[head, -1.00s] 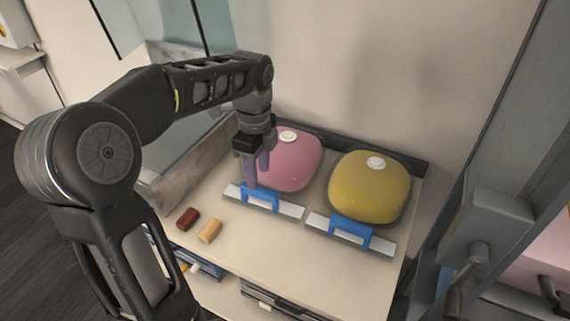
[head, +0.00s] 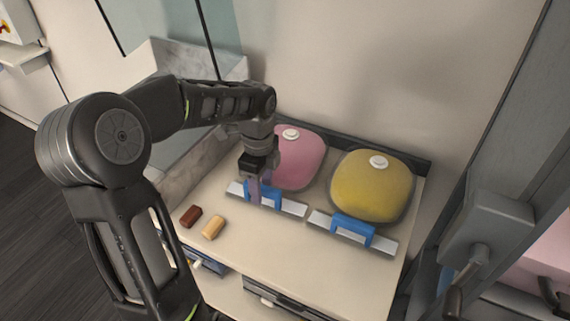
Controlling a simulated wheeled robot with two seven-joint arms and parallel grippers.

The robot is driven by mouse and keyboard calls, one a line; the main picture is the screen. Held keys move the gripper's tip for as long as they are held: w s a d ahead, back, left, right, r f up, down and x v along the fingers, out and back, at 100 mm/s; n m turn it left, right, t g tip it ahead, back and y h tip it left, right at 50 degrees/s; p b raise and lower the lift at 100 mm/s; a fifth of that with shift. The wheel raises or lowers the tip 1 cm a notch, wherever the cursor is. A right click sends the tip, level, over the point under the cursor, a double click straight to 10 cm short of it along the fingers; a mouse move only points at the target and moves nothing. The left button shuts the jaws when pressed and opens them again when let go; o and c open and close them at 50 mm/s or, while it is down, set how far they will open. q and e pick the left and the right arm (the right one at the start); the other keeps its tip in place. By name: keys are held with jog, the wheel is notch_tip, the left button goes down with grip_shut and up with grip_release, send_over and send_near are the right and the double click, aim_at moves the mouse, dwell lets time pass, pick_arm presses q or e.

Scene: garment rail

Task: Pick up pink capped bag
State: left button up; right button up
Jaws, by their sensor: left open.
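The pink bag (head: 302,160) lies on the counter in the head view, with a round white cap (head: 291,134) on its upper part. A white bar with a blue handle (head: 271,195) lies along its near edge. My left gripper (head: 261,186) is open and points down at the left end of the blue handle. Its fingers cover part of the handle and the pink bag's left side. Whether the fingers touch the handle cannot be told. My right gripper is not in view.
A yellow bag (head: 371,187) with a white cap and its own blue-handled bar (head: 352,231) lies to the right. A brown block (head: 190,216) and a tan block (head: 213,228) lie at the left front. A wall stands behind, and the counter's front middle is clear.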

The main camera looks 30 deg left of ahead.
pick_arm(q)
jog(key=shift+f, duration=0.75)
jog(key=shift+c, duration=0.2)
grip_shut()
dwell(1.1)
